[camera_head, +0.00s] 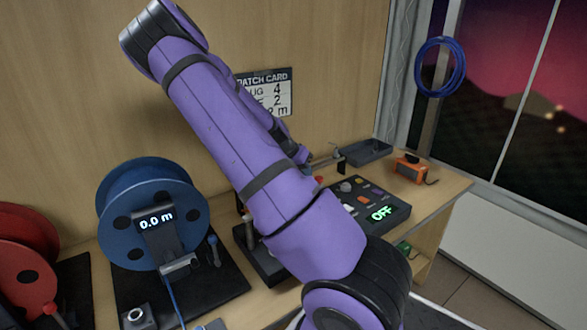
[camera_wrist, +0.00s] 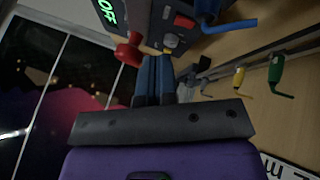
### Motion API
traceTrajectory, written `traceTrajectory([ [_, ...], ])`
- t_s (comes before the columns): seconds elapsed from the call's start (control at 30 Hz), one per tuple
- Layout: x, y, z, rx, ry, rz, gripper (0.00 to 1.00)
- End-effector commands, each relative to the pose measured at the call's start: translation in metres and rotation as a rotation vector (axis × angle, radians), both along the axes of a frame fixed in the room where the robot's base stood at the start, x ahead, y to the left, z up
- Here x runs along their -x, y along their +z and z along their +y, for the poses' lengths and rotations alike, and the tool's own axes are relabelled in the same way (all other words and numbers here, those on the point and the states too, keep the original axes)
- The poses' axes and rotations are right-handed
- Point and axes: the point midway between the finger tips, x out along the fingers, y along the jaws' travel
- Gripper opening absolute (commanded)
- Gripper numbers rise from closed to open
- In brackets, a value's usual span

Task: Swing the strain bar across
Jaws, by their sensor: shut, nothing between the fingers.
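In the wrist view my gripper (camera_wrist: 153,72) is shut and empty, its blue fingers side by side. The fingertips are close to a red knob (camera_wrist: 128,50) and a grey knob (camera_wrist: 170,40); I cannot tell if they touch anything. A grey metal bar (camera_wrist: 262,48) runs to the right, near a yellow plug (camera_wrist: 239,77) and a green plug (camera_wrist: 275,70). In the head view a thin metal bar (camera_head: 324,161) shows beside my purple arm. I cannot tell for sure which bar is the strain bar. My arm hides the gripper in the head view.
A control panel (camera_head: 379,199) reading OFF stands right of my arm. A blue cable reel (camera_head: 115,205) reading 0.0 m and a red reel (camera_head: 25,283) are at left. An orange box (camera_head: 409,169) and dark tray (camera_head: 367,153) lie behind. A patch card (camera_head: 275,88) hangs on the wall.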

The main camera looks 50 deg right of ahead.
Motion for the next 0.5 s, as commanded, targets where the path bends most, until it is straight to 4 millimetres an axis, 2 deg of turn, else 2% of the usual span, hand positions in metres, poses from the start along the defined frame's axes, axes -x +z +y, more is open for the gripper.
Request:
traceTrajectory([
  [0.2, 0.019, 0.000, 0.003, -0.001, -0.080, 0.000, 0.00],
  [0.5, 0.030, -0.001, 0.005, -0.004, -0.118, 0.005, 0.00],
])
